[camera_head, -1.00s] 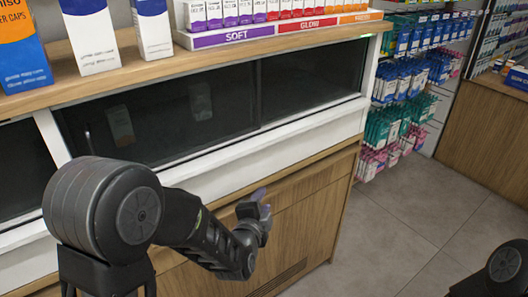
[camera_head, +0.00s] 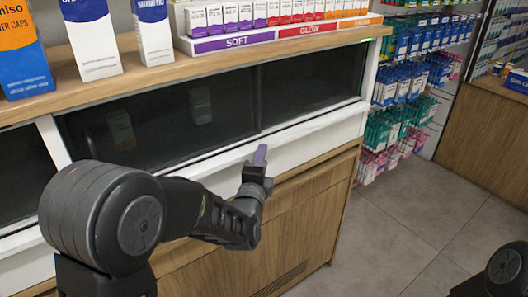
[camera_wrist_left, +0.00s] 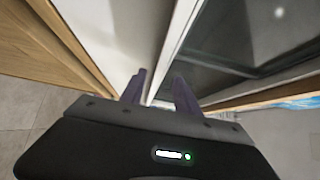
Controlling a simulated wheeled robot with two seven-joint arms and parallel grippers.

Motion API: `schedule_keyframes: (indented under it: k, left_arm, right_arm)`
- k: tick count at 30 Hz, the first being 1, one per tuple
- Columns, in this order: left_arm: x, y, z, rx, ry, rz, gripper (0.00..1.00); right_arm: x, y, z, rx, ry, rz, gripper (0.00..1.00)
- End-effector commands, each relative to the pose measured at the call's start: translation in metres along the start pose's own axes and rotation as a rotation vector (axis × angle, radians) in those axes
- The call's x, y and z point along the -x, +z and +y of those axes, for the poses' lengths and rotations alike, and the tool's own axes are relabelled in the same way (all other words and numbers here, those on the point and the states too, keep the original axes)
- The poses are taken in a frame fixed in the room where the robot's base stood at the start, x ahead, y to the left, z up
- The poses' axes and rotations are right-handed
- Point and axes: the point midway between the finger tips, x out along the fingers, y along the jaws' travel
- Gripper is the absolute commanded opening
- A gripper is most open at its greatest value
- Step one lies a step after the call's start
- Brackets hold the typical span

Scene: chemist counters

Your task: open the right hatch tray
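The right hatch tray (camera_head: 310,80) is the dark glass-fronted section on the right of the counter, with a white strip (camera_head: 325,129) along its lower edge. It looks closed. My left gripper (camera_head: 260,155) is in front of the white strip, fingers pointing up. In the left wrist view the two purple-grey fingers (camera_wrist_left: 160,84) are apart, with the white frame edge (camera_wrist_left: 178,52) beyond and between them. Dark glass (camera_wrist_left: 245,40) lies to the right there. I cannot tell whether the fingertips touch the frame. My right gripper is out of view.
Boxes (camera_head: 85,38) and a labelled display stand (camera_head: 300,38) are on the wooden counter top above. A wooden cabinet front (camera_head: 300,220) is below the strip. Shelves of hanging packets (camera_head: 400,85) stand beyond. Grey floor (camera_head: 400,225) is clear at right.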

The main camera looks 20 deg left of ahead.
Motion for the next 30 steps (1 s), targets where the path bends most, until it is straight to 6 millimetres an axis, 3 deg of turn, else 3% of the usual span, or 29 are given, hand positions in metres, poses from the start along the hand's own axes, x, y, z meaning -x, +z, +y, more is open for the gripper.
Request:
schedule_keyframes:
  k: [7, 17, 30]
  left_arm:
    - [-0.031, 0.000, 0.000, -0.001, 0.000, 0.000, 0.38]
    - [-0.035, 0.000, 0.000, 0.001, 0.000, 0.001, 0.38]
    - [-0.035, 0.000, 0.000, 0.000, 0.001, 0.001, 0.02]
  right_arm:
    - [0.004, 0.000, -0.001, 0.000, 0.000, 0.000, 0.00]
    - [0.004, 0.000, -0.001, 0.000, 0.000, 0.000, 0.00]
    - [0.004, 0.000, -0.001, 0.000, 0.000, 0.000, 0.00]
